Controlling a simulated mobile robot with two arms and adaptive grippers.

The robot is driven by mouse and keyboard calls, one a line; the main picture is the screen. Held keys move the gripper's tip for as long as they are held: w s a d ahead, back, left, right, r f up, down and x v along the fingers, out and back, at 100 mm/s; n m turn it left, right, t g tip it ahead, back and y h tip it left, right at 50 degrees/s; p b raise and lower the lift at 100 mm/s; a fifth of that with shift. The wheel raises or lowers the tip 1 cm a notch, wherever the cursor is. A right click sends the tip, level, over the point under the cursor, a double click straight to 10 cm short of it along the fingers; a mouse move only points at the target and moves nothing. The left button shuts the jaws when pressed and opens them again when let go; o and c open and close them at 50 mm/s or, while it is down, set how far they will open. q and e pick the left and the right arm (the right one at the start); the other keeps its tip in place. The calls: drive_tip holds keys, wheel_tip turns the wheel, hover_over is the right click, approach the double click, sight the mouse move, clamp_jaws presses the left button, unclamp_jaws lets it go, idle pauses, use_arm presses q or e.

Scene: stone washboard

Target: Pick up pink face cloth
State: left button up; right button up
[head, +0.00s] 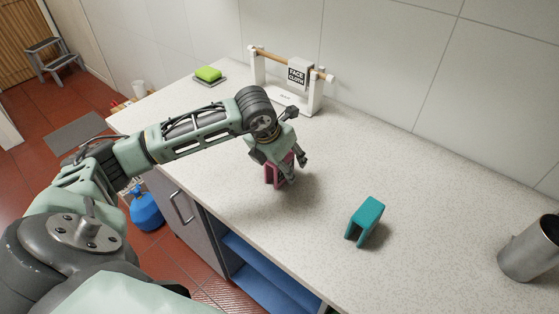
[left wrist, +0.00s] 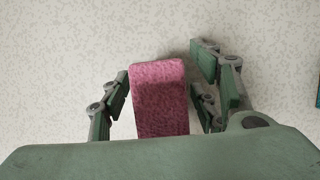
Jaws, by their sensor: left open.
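The pink face cloth (head: 271,175) stands folded on the speckled counter in the head view, partly hidden by my left gripper (head: 292,172). In the left wrist view the pink cloth (left wrist: 159,95) lies between the fingers of my left gripper (left wrist: 160,105). The fingers are open, with one finger to its left and the others to its right. I see small gaps at the upper part of the cloth; whether a finger touches it lower down, I cannot tell. My right gripper is not in view.
A teal folded cloth (head: 366,219) stands on the counter to the right. A face cloth rack (head: 313,92) and a green sponge on a dish (head: 208,74) are near the wall. A metal cup (head: 530,248) stands at far right. The counter (head: 440,205) between is clear.

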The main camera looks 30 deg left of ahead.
use_arm(q)
drive_tip(key=shift+f, duration=0.25)
drive_tip(key=shift+c, duration=0.5)
drive_tip(key=c, duration=1.2)
drive_tip(key=shift+w+r, duration=0.1)
drive_tip(key=shift+r, duration=0.1)
drive_tip(key=shift+c, duration=0.2)
drive_tip(key=shift+r, duration=0.3)
drive_tip(key=r+b, duration=0.1)
drive_tip(key=r, duration=0.1)
drive_tip(key=d+r+b, duration=0.1)
drive_tip(key=shift+d+r, duration=0.15)
drive_tip(key=shift+r, duration=0.2)
drive_tip(key=s+d+r+b, duration=0.2)
drive_tip(key=s+d+r, duration=0.2)
drive_tip(key=d, duration=0.5)
wheel_tip(320, 180, up, 2)
drive_tip(key=shift+s+d+r, duration=0.15)
drive_tip(key=shift+d+r, duration=0.1)
drive_tip(key=shift+d, duration=0.1)
